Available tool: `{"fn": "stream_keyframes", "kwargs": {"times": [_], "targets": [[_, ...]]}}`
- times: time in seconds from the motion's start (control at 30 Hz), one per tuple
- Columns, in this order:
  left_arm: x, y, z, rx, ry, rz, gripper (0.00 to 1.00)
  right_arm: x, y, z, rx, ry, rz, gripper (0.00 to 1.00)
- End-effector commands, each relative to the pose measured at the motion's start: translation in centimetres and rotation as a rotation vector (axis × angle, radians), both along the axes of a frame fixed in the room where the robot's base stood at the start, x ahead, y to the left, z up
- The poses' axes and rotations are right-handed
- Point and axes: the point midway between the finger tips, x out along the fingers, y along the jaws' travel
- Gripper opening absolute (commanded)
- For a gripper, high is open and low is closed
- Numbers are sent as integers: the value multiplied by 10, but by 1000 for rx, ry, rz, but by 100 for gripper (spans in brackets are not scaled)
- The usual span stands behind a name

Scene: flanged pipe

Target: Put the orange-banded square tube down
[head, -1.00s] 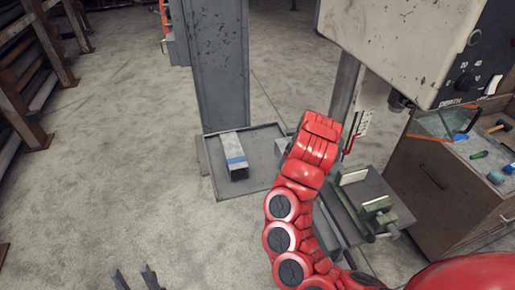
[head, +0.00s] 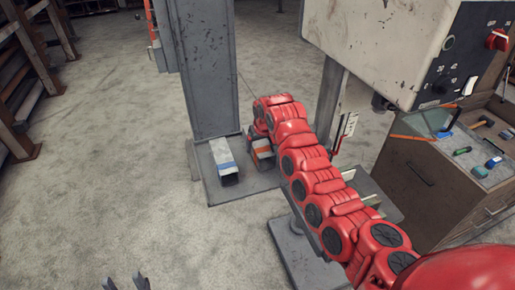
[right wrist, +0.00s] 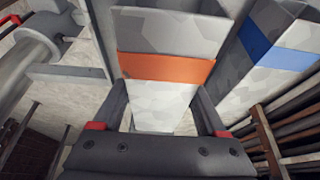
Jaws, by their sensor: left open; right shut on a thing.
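The orange-banded square tube (head: 262,149) is at the grey column's base plate, to the right of the blue-banded square tube (head: 224,158). My right arm partly covers it in the head view. In the right wrist view my right gripper (right wrist: 163,112) is shut on the orange-banded tube (right wrist: 165,68), a finger on each side. The blue-banded tube (right wrist: 272,45) is close on its right there, with a narrow gap. I cannot tell whether the held tube touches the plate. My left gripper (head: 127,283) is open and empty at the bottom edge of the head view.
The base plate (head: 210,192) carries the grey column (head: 208,80) just behind the tubes. A drill press (head: 385,45) and a cabinet (head: 420,185) with tools stand on the right. Racks of pipes (head: 25,85) are at the left. The floor at left is clear.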

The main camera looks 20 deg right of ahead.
Motion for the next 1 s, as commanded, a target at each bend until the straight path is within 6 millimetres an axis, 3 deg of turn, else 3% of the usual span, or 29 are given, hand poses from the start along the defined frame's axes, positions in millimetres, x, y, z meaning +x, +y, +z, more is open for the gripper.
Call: {"fn": "stream_keyframes", "kwargs": {"times": [0.27, 0.47, 0.87, 0.9, 1.0], "targets": [[0, 0, 6, 0, 0, 0, 50, 9, 1, 3, 5, 1, -7, 0], [0, 0, 27, 0, 0, 0, 50, 7, 2, -27, 5, 2, -5, 0], [0, 0, 23, 0, 0, 0, 50, 9, 1, -38, 6, -4, -6, 0], [0, 0, 23, 0, 0, 0, 50, 8, 1, -38, 6, -3, -6, 78], [0, 0, 24, 0, 0, 0, 50, 8, 1, -37, 6, -3, -6, 96]]}}
